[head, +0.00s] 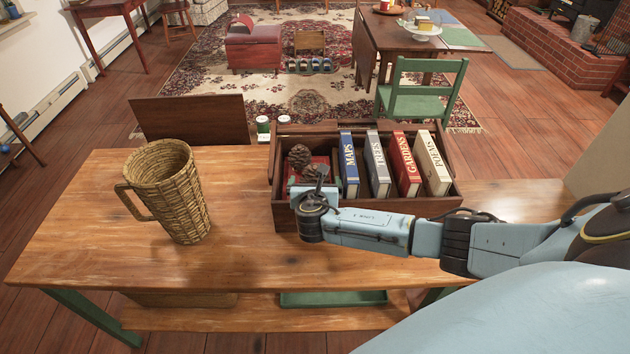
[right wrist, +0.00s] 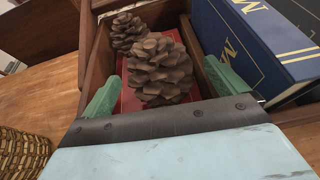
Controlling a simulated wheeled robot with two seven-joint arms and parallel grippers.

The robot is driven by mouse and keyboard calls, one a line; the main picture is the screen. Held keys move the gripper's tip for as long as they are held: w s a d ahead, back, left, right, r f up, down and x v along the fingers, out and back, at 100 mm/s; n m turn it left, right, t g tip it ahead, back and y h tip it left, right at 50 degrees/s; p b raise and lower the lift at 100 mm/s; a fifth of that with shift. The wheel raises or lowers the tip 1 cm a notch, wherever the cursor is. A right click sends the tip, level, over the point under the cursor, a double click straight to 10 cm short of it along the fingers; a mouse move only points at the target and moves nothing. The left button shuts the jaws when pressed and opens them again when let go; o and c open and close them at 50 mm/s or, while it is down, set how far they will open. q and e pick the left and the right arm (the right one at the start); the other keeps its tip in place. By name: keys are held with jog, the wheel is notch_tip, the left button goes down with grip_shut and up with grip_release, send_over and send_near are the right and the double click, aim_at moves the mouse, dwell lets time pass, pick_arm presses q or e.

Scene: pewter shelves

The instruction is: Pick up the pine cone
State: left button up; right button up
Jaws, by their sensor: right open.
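A brown pine cone (right wrist: 158,68) lies in the left compartment of the wooden box, on something red. A second, smaller-looking pine cone (right wrist: 122,33) sits just behind it in the right wrist view. In the head view pine cone scales (head: 300,157) show above my right gripper (head: 316,186), which partly covers that compartment. In the right wrist view the gripper's green fingers (right wrist: 161,80) are apart, one on either side of the nearer cone; I cannot tell whether they touch it. My left gripper is not in view.
The wooden box (head: 430,207) holds several upright books, with the blue MAPS book (head: 348,165) closest to the cones. A wicker pitcher (head: 170,190) stands left on the table (head: 90,235). Two small white-topped jars (head: 263,125) show behind the box. The table's front left is clear.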

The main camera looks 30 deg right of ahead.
jog(key=shift+c, duration=0.4)
jog(key=c, duration=1)
jog(key=shift+r, duration=0.1)
